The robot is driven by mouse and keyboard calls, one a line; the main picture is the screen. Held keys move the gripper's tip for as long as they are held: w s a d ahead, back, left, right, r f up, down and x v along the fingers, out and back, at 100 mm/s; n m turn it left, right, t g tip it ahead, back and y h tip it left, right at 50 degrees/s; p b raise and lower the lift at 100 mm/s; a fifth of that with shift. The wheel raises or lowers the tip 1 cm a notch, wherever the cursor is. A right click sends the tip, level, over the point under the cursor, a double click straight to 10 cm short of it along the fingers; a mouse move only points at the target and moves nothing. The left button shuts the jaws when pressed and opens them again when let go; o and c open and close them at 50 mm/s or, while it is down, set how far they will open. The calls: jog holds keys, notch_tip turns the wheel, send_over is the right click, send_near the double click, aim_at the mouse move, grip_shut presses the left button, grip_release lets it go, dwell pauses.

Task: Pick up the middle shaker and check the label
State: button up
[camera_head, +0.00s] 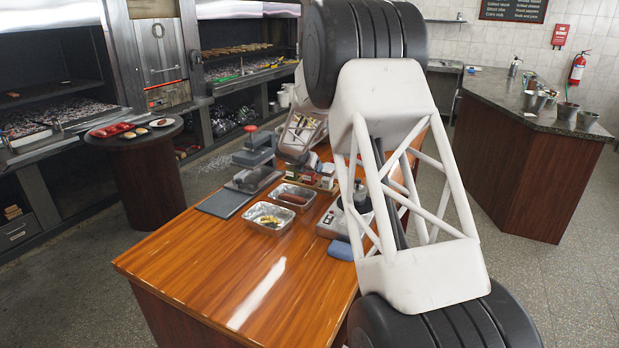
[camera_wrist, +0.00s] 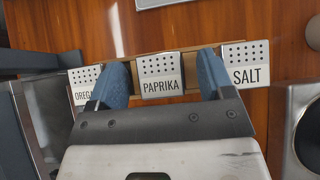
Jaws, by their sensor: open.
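In the wrist view, three white-topped shakers with rows of holes stand in a row on a wooden holder (camera_wrist: 206,50). The middle shaker (camera_wrist: 160,67) reads "PAPRIKA". The right shaker (camera_wrist: 246,62) reads "SALT". The left shaker (camera_wrist: 84,80) reads "OREG", the rest hidden by my finger. My gripper (camera_wrist: 162,82) is open and empty, with blue fingertips on either side of the middle shaker; contact cannot be told. In the head view the shaker group (camera_head: 311,178) is small and partly hidden by my arm.
On the wooden table (camera_head: 215,265), a sausage tray (camera_head: 307,206) and a second metal tray (camera_head: 266,229) stand near the shakers. A grey press (camera_head: 254,152), dark board (camera_head: 224,203) and blue sponge (camera_head: 340,250) are around them. The table's front is clear.

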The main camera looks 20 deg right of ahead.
jog(key=shift+x, duration=1.2)
jog(key=c, duration=1.1)
jog(key=shift+o, duration=0.2)
jog(key=shift+r, duration=0.1)
jog(key=shift+r, duration=4.95)
jog(key=s+a+n+t+y, duration=0.1)
jog(key=s+a+n+y, duration=0.2)
jog(key=s+a, duration=0.4)
jog(key=s+a+f+n+t+y, duration=0.1)
jog(key=s+a+n+y, duration=0.2)
jog(key=s+a+n, duration=0.3)
jog(key=shift+s+a+t, duration=0.3)
jog(key=shift+s+a, duration=0.05)
jog(key=shift+a, duration=2.4)
